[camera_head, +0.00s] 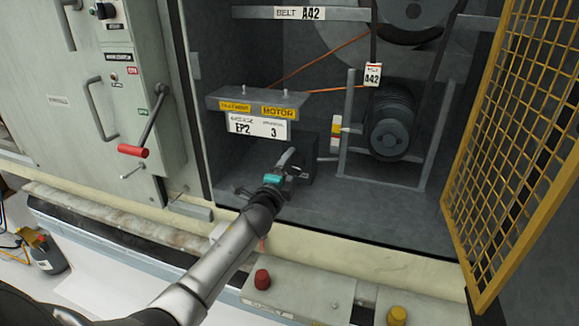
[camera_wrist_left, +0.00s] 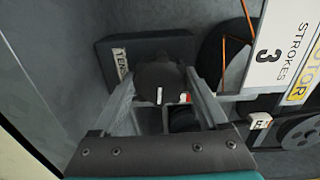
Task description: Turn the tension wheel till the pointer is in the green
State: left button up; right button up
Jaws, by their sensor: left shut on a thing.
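The tension wheel is a dark round knob with a white mark, in the left wrist view (camera_wrist_left: 160,82). It sits at a dark box (camera_wrist_left: 116,48) with a partly hidden label starting "TEN"; the box also shows in the head view (camera_head: 302,160). My left gripper (camera_head: 290,163) reaches into the open cabinet, its fingers on either side of the wheel and shut on it. The gripper mostly hides the wheel in the head view. A small coloured scale (camera_head: 336,132) stands right of the box; its pointer is too small to read. My right gripper is not in view.
A shelf with a yellow "MOTOR" label (camera_head: 279,111) and a white "EP2" sign (camera_head: 260,127) hangs just above my gripper. A motor (camera_head: 390,125) stands to the right. The yellow mesh door (camera_head: 518,150) is open at right. A red-handled lever (camera_head: 133,151) is at left.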

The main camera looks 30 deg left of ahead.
pick_arm(q)
jog(key=m, duration=0.3)
jog(key=shift+m, duration=0.4)
jog(key=m, duration=0.4)
jog(key=shift+r+p, duration=0.1)
jog(key=shift+p, duration=0.25)
jog(key=shift+m, duration=0.3)
jog(key=o, duration=1.3)
jog(key=shift+d, duration=0.1)
jog(key=shift+c, duration=0.2)
jog(key=shift+s, duration=0.45)
jog(key=p+v, duration=0.1)
jog(key=v, duration=1.3)
jog(key=shift+d, duration=0.2)
